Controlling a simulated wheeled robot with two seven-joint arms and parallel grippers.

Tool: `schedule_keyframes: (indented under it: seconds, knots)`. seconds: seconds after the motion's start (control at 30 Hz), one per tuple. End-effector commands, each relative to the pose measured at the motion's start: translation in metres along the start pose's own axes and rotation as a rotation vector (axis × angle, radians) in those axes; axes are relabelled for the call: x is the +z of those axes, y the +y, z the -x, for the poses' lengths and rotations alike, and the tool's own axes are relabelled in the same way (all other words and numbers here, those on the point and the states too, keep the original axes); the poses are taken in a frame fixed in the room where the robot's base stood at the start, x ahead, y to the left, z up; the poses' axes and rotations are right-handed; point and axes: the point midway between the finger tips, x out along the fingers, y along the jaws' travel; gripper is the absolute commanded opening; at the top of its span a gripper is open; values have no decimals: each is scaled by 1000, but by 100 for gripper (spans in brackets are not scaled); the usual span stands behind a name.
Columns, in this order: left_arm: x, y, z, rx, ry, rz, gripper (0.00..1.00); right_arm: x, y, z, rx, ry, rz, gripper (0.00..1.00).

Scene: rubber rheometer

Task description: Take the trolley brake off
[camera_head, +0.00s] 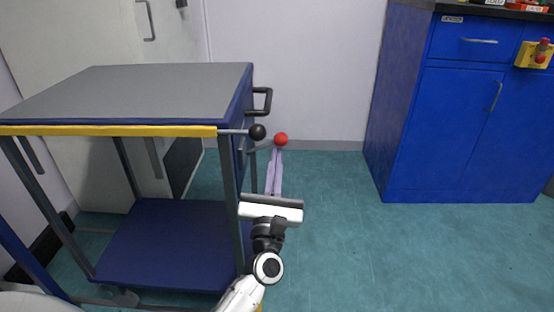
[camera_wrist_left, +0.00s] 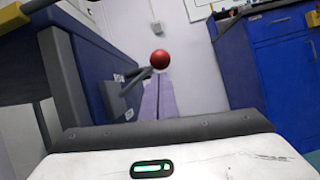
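The trolley (camera_head: 160,90) stands at the left, with a grey top, a yellow front bar and a blue lower shelf. A red ball knob (camera_head: 280,139) is on a lever at its right side; it also shows in the left wrist view (camera_wrist_left: 160,58). A black ball knob (camera_head: 257,132) on a rod is just left of it. My left gripper (camera_head: 278,154) points away from me along the trolley's right side. Its pale fingers (camera_wrist_left: 158,98) lie close together, tips at or just short of the red knob. I cannot tell whether they touch it. My right gripper is not in view.
A dark handle (camera_head: 263,100) juts from the trolley's right end above the knobs. A blue cabinet (camera_head: 440,130) stands at the right, with a yellow box and red button (camera_head: 541,57) on it. The green floor (camera_head: 340,230) between is clear.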

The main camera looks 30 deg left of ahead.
Motion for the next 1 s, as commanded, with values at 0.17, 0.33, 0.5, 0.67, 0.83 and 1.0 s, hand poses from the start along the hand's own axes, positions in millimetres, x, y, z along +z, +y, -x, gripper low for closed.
schedule_keyframes:
  seconds: [0.17,0.33,0.5,0.67,0.83,1.0]
  knots:
    - [0,-1,30,-5,2,-2,0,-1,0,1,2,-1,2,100]
    - [-1,-1,64,-6,4,-1,0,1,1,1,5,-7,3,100]
    - [-1,-1,89,-5,4,0,0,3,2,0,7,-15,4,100]
    - [-1,-1,98,-5,3,1,0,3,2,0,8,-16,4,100]
    - [-1,-1,99,-4,3,1,0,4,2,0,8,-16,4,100]
    - [-1,-1,99,-5,3,1,0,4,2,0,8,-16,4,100]
